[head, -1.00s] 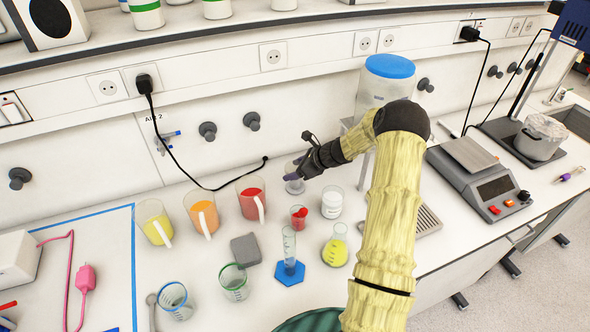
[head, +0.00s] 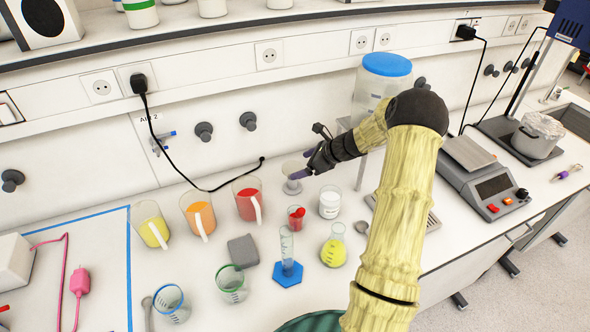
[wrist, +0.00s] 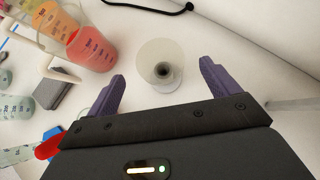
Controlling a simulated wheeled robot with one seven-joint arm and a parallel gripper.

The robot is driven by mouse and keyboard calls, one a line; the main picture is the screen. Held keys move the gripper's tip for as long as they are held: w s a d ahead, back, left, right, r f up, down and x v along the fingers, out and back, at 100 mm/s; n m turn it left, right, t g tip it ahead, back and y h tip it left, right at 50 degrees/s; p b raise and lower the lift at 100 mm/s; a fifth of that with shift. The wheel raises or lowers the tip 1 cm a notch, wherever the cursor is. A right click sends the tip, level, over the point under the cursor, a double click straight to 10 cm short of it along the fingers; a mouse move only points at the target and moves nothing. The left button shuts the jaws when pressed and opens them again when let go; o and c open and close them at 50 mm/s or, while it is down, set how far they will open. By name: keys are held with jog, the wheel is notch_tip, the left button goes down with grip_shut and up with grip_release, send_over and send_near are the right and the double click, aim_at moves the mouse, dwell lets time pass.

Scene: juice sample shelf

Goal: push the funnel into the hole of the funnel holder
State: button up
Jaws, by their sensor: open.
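A pale, translucent funnel (wrist: 160,60) shows from above in the wrist view, its wide mouth facing up and a dark hole at its centre. In the head view the funnel (head: 293,168) sits upright on a small pale base (head: 291,187), which looks like the funnel holder. The funnel covers the holder's hole, so I cannot tell how deep the funnel sits. My gripper (head: 305,165) is open, with its purple fingers on either side of the funnel's near part. In the wrist view my gripper (wrist: 162,80) shows gaps between the fingers and the funnel.
Red (head: 247,200), orange (head: 199,216) and yellow (head: 151,226) beakers stand to the left. A white-filled jar (head: 330,204), small red cup (head: 296,217) and yellow flask (head: 334,250) stand in front. A blue-lidded container (head: 386,80) is behind my arm.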

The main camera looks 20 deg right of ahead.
aim_at(287, 245)
jog(key=b+v, duration=0.1)
jog(key=v, duration=1)
jog(key=shift+d+r+b, duration=0.15)
jog(key=shift+r+b, duration=0.1)
jog(key=shift+b, duration=0.1)
jog(key=shift+s, duration=0.1)
jog(key=s+a+f+n+g+h, duration=0.1)
jog(key=s+a+n+g, duration=0.15)
jog(key=a+n, duration=0.3)
jog(key=s+a+n+g+h, duration=0.2)
jog(key=s+a+n, duration=0.2)
jog(key=a, duration=0.3)
jog(key=s+a+n+h, duration=0.1)
jog(key=s+a+n, duration=0.2)
jog(key=s+n, duration=0.2)
jog(key=s+a+n+h, duration=0.1)
jog(key=s+a+n, duration=0.2)
jog(key=s+n, duration=0.2)
jog(key=s+a+n+h, duration=0.1)
jog(key=s+a+n, duration=0.3)
jog(key=n, duration=0.3)
jog(key=shift+s+r+h, duration=0.3)
jog(key=shift+s, duration=0.55)
jog(key=shift+w, duration=0.15)
